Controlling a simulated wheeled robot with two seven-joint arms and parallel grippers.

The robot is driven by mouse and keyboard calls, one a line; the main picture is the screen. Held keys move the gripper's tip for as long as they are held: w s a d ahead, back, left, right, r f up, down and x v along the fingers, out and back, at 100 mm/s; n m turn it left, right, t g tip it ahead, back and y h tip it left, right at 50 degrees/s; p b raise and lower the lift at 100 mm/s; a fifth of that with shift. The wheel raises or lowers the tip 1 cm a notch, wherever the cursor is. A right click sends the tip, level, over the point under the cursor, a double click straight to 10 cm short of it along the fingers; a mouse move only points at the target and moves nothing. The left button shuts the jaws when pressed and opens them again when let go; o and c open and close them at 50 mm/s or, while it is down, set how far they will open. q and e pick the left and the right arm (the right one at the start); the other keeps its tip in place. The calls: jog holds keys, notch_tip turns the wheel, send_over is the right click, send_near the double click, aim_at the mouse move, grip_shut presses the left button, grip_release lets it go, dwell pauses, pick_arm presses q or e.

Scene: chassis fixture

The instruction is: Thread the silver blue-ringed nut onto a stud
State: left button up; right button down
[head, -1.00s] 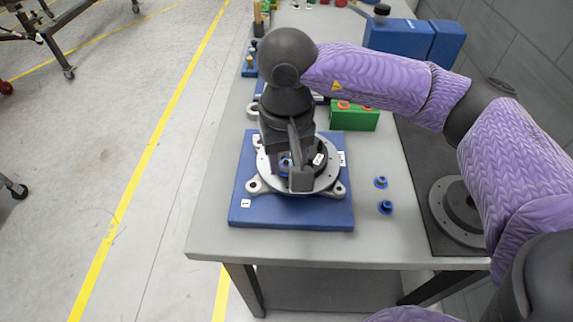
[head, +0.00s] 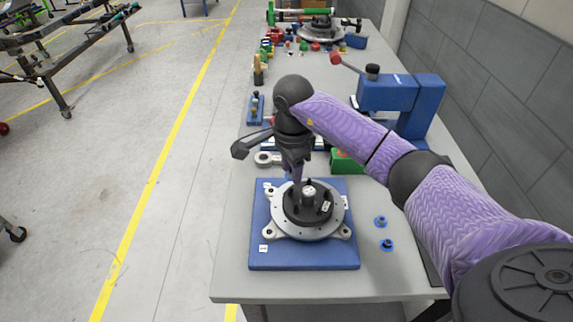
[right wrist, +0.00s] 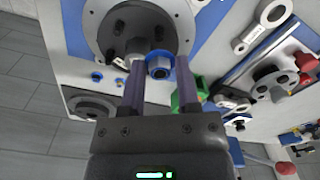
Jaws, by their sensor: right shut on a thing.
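The silver blue-ringed nut (right wrist: 158,67) shows between the fingers of my right gripper (right wrist: 158,80) in the right wrist view. The right gripper is shut on it. In the head view the right gripper (head: 297,178) points down at the far side of the black hub (head: 307,205), and the nut cannot be made out there. The hub sits on a silver flange (head: 308,231) with lugs, on a blue base plate (head: 270,258). Studs stand on the hub, and the hub face (right wrist: 124,30) lies just beyond the nut in the right wrist view. Whether the nut touches a stud cannot be told.
Two blue-ringed pieces (head: 380,221) (head: 387,244) lie on the table (head: 232,215) right of the plate. A green block (head: 340,162) and a blue machine (head: 388,93) stand behind. Tools and parts crowd the far table. The front left table strip is clear.

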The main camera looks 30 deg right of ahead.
notch_tip(320, 180, down, 2)
jog(key=shift+f+b, duration=0.25)
jog(key=shift+b, duration=0.4)
jog(key=shift+r, duration=0.1)
jog(key=shift+f+n+b, duration=0.2)
jog(key=shift+n+b, duration=0.35)
jog(key=shift+n, duration=1.15)
jog(key=shift+r, duration=0.2)
